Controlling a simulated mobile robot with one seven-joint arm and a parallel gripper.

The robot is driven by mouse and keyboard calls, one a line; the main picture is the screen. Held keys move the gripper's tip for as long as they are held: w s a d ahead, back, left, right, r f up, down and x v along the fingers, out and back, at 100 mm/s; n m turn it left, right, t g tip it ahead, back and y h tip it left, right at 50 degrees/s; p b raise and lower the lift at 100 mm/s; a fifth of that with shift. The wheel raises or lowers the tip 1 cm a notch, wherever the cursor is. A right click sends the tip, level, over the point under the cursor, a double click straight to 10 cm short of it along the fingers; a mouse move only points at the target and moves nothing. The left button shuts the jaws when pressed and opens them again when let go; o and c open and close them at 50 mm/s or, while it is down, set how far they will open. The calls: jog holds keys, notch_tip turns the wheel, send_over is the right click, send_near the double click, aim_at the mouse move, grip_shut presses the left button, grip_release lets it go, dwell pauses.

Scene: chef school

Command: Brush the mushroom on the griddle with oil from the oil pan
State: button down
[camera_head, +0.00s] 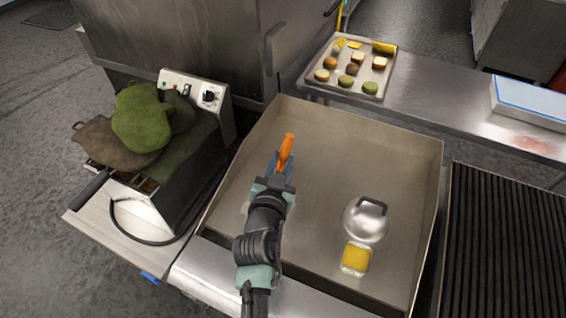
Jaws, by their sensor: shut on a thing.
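My gripper (279,172) is over the left part of the steel griddle (335,150), which has raised walls. It is shut on a brush, whose orange handle (287,148) sticks out past the fingers toward the back. The bristles are hidden behind the gripper and arm. The small oil pan (356,259) holds yellow oil and sits at the front right of the griddle, to the right of my arm. I cannot make out a mushroom on the griddle; my arm covers part of the surface.
A shiny dome lid (365,222) with a dark handle sits just behind the oil pan. A tray (323,88) of several foods is on the back counter. A ribbed grill (508,240) is at right. A fryer with green mitts (143,118) is at left. The griddle's back middle is clear.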

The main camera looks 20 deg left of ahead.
aim_at(282, 170)
jog(key=shift+a+b, duration=0.45)
jog(key=shift+f+b, duration=0.7)
jog(key=shift+b, duration=0.1)
dwell(0.3)
jog(key=shift+d, duration=0.2)
jog(key=shift+w+d+p, duration=0.1)
jog(key=shift+d+p, duration=0.9)
jog(key=shift+d, duration=0.05)
jog(key=shift+f+b, duration=0.7)
jog(key=shift+b, duration=0.1)
dwell(0.5)
jog(key=shift+a+f+b, duration=0.1)
jog(key=shift+a+b, duration=0.65)
jog(key=shift+b, duration=0.2)
jog(key=shift+a+b, duration=0.45)
jog(key=shift+a, duration=0.05)
